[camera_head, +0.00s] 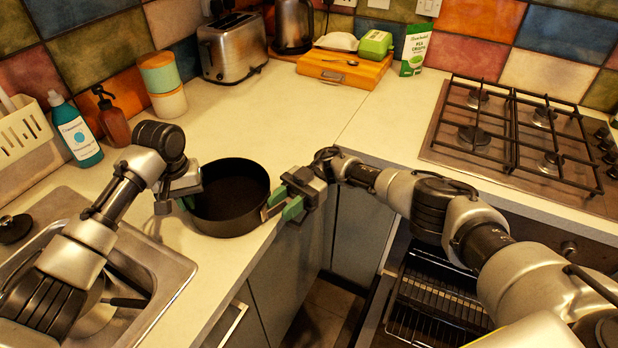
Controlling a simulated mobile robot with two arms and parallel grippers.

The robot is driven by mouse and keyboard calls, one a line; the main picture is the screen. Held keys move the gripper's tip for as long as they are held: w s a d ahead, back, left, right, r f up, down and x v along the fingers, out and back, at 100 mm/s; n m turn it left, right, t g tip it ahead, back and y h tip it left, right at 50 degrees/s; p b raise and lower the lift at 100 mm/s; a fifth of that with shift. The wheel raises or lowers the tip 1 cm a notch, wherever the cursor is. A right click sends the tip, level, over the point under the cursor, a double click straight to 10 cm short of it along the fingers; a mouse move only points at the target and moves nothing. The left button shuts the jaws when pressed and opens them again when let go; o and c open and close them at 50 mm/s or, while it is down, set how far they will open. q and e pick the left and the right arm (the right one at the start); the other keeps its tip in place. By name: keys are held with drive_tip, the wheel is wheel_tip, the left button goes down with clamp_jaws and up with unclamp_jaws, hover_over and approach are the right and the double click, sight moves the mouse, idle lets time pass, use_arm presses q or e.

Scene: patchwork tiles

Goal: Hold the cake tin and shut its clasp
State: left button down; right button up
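The cake tin (229,222) is a dark, round, open-topped tin standing upright on the worktop near its front edge, right of the sink. My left gripper (186,203) is at the tin's left wall, with a bit of green finger showing against it; whether it grips the wall is hidden. My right gripper (279,205) is at the tin's right side, its two green fingers apart. A small pale metal piece, perhaps the clasp (266,213), shows between the tin wall and these fingers; its exact position is too small to tell.
A sink (170,262) with a pan lies at the left. A gas hob (530,140) is at the right, above an open oven with racks (435,300). A toaster (232,47), kettle and wooden box (343,68) stand at the back. The worktop behind the tin is clear.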

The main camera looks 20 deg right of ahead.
drive_tip(key=shift+a, duration=0.15)
drive_tip(key=s+d+m+t+y, duration=0.2)
drive_tip(key=s+d+m+t, duration=0.75)
drive_tip(key=t, duration=0.55)
wheel_tip(320, 180, up, 11)
drive_tip(key=w+a+n+g+h, duration=0.15)
drive_tip(key=n+g+h, duration=0.25)
drive_tip(key=n+g, duration=0.75)
drive_tip(key=w+d+r+n+t+h, duration=0.2)
drive_tip(key=d+r+h, duration=0.5)
drive_tip(key=h, duration=0.3)
drive_tip(key=shift+w+d+r+h, duration=0.25)
drive_tip(key=shift+w+r+h, duration=0.05)
drive_tip(key=shift+w+r, duration=0.1)
